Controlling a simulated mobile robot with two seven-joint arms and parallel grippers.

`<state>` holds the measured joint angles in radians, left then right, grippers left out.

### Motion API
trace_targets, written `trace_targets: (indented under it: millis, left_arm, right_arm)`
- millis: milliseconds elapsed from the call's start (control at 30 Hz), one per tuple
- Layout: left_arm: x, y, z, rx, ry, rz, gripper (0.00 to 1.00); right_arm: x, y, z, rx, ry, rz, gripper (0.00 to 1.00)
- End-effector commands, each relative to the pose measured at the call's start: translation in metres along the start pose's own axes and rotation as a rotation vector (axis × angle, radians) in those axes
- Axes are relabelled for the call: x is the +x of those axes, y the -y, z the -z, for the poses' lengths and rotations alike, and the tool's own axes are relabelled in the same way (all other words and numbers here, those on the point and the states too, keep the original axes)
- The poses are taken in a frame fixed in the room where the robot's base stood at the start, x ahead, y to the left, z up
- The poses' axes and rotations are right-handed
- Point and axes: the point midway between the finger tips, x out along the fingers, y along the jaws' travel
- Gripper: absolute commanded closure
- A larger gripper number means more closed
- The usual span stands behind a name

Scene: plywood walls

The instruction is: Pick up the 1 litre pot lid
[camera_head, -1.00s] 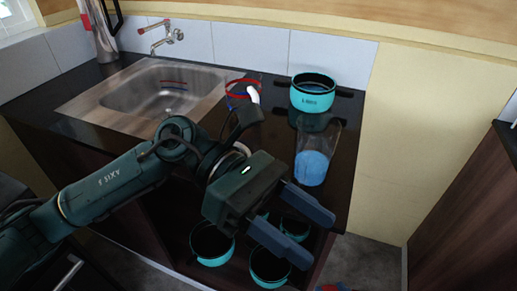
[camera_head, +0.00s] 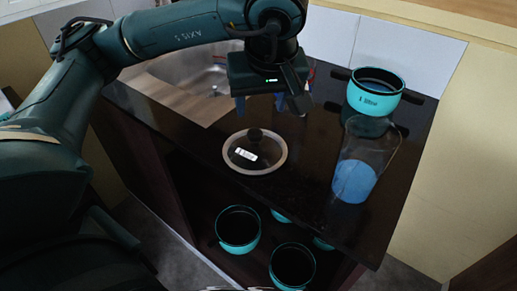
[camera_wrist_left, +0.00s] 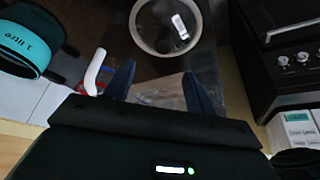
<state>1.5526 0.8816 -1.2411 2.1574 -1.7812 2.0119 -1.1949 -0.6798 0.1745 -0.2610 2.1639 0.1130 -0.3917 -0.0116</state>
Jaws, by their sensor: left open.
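A round glass lid (camera_head: 238,163) with a pale rim, a black knob and a white label lies flat on the dark counter in the head view. It also shows at the top of the left wrist view (camera_wrist_left: 142,38). The label is too small to read. My left gripper (camera_head: 268,104) is open and empty, above the counter and beyond the lid in the head view, apart from it. Both blue fingers show in the wrist view (camera_wrist_left: 157,70). A turquoise pot (camera_head: 375,100) stands at the back right; its label reads 1 litre in the wrist view (camera_wrist_left: 28,48).
A clear vessel with blue contents (camera_head: 355,181) stands right of the lid. Turquoise pots (camera_head: 238,230) (camera_head: 292,267) sit on the shelf below. The sink (camera_head: 203,78) is partly hidden by my arm. A black appliance with knobs (camera_wrist_left: 290,50) shows in the wrist view.

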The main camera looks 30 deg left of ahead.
Motion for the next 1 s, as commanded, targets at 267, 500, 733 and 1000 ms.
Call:
trace_targets:
  millis: [267,500,733,1000]
  left_arm:
    - [0.037,0.000,0.000,-0.002,0.002,0.000,0.45]
    - [0.060,0.005,-0.003,-0.001,0.004,0.003,0.45]
    - [0.088,0.007,-0.004,-0.002,0.003,0.001,0.45]
    - [0.090,0.006,-0.004,-0.001,0.002,-0.002,0.45]
  right_arm:
    - [0.002,-0.001,-0.002,0.010,-0.005,0.001,0.62]
    - [0.000,-0.001,0.002,0.010,-0.007,-0.003,0.62]
    - [-0.001,-0.001,0.003,0.006,-0.006,-0.005,0.62]
    - [0.000,-0.001,0.001,0.005,-0.003,-0.005,0.62]
